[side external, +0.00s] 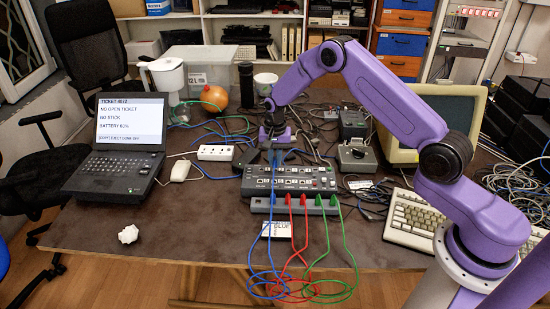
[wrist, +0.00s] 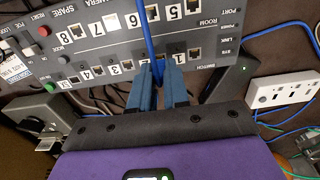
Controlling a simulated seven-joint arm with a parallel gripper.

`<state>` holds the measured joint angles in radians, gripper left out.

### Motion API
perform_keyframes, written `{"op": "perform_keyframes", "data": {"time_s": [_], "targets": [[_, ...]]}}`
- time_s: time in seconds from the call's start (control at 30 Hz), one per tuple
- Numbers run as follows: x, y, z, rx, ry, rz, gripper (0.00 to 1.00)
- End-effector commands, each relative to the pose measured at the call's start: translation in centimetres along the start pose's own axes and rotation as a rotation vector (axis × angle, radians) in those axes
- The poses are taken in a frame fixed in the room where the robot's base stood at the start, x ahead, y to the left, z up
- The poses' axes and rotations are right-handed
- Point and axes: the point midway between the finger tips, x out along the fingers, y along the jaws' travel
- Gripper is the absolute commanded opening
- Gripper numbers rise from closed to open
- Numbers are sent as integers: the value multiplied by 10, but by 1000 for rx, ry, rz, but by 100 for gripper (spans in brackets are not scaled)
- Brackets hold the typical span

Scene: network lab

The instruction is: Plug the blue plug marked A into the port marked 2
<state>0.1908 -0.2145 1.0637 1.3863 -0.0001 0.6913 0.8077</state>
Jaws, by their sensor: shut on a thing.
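My gripper (wrist: 157,70) is shut on the blue plug, whose blue cable (wrist: 147,35) comes out between the fingertips in the wrist view. The fingers hide most of the plug, and its A mark cannot be read. The grey switch panel (wrist: 60,25) carries numbered ports. In the wrist view the fingertips are over its near port row, around the labels 1 (wrist: 180,57) and 2 (wrist: 127,65). I cannot tell whether the plug touches a port. In the side view my gripper (side external: 274,147) is at the back edge of the panel (side external: 290,179), and the cable (side external: 271,225) runs down across it.
A grey holder (side external: 262,206) in front of the panel has red plugs (side external: 296,200) and green plugs (side external: 326,201). Their cables loop over the table's front edge. A white power strip (side external: 216,153), a laptop (side external: 122,140) and a grey box (side external: 357,157) stand around. Loose cables clutter the back.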

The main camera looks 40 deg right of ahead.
Motion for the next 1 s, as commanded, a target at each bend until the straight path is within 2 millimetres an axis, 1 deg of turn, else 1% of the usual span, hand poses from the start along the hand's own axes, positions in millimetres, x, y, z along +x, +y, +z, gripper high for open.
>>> {"op": "perform_keyframes", "data": {"time_s": [1.0], "targets": [[9,0,0,0,0,0,0]]}}
